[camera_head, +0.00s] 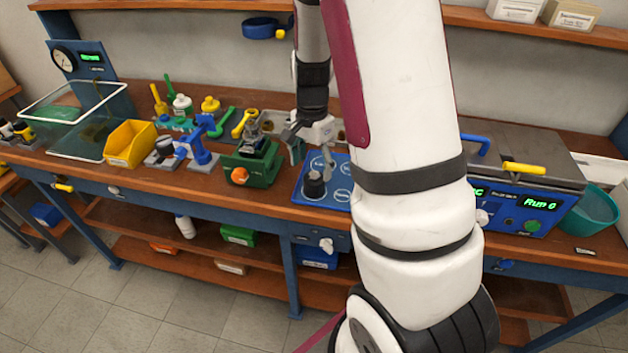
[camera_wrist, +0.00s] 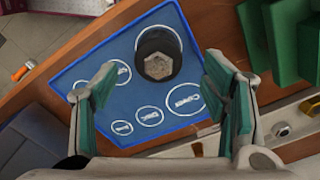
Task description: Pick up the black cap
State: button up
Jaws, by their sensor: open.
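The black cap (camera_wrist: 151,42), a round black piece with a grey hexagonal top, stands on the blue mat (camera_wrist: 80,82) in the wrist view. In the head view a dark piece (camera_head: 314,187), seemingly the same cap, stands on the mat's left part. My gripper (camera_wrist: 160,72) is open and empty, with green-padded fingers spread to either side. The cap lies ahead of the fingertips, roughly centred between them and apart from both. In the head view my gripper (camera_head: 311,160) hangs just above the cap. My arm hides the mat's right side there.
A green vise-like fixture (camera_head: 255,165) stands left of the mat; its green blocks (camera_wrist: 290,40) show at upper right in the wrist view. A yellow bin (camera_head: 130,143) and blue fixture (camera_head: 200,145) stand farther left. A blue test unit (camera_head: 520,212) is at right.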

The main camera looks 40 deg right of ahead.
aim_at(312, 175)
jog(key=shift+s+a+f, duration=0.1)
jog(key=shift+a+f, duration=0.05)
jog(key=shift+f, duration=2.15)
jog(key=c, duration=1.2)
